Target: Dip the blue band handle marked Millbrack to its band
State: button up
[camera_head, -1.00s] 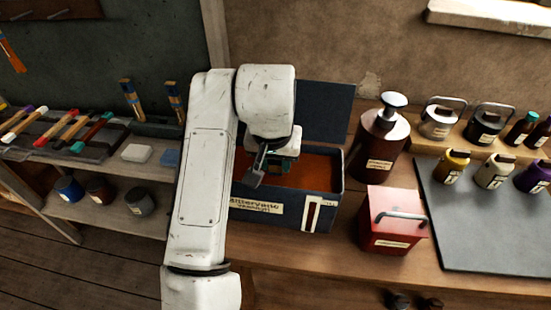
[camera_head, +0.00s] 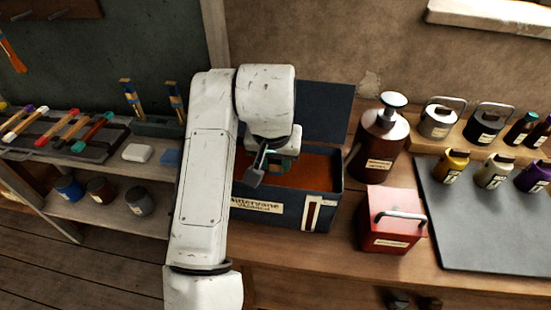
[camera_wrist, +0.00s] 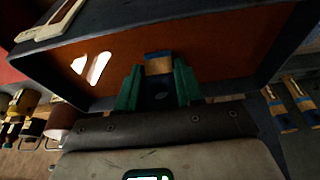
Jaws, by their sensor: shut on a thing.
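My gripper (camera_head: 276,165) hangs over the open dark blue box (camera_head: 326,182) with an orange-brown inside. In the wrist view my gripper (camera_wrist: 158,78) has its green fingers shut on a short wooden handle with a blue band (camera_wrist: 158,66), pointing into the box. The handle's far end and its depth against the orange-brown surface are hard to tell. No name on it can be read. In the head view the arm and gripper mostly hide it. Two other blue-banded wooden handles (camera_head: 127,98) stand upright in a dark holder at the left.
The box's lid (camera_head: 325,110) stands open behind it. A brown pump bottle (camera_head: 378,140) and a red box with a handle (camera_head: 388,228) stand close on its right. Several jars stand around a grey mat (camera_head: 480,225). Several coloured handles lie on a left rack (camera_head: 60,148).

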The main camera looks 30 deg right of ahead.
notch_tip(320, 180, up, 15)
jog(key=p, duration=1.2)
jog(key=shift+f, duration=0.2)
dwell(1.6)
dwell(4.3)
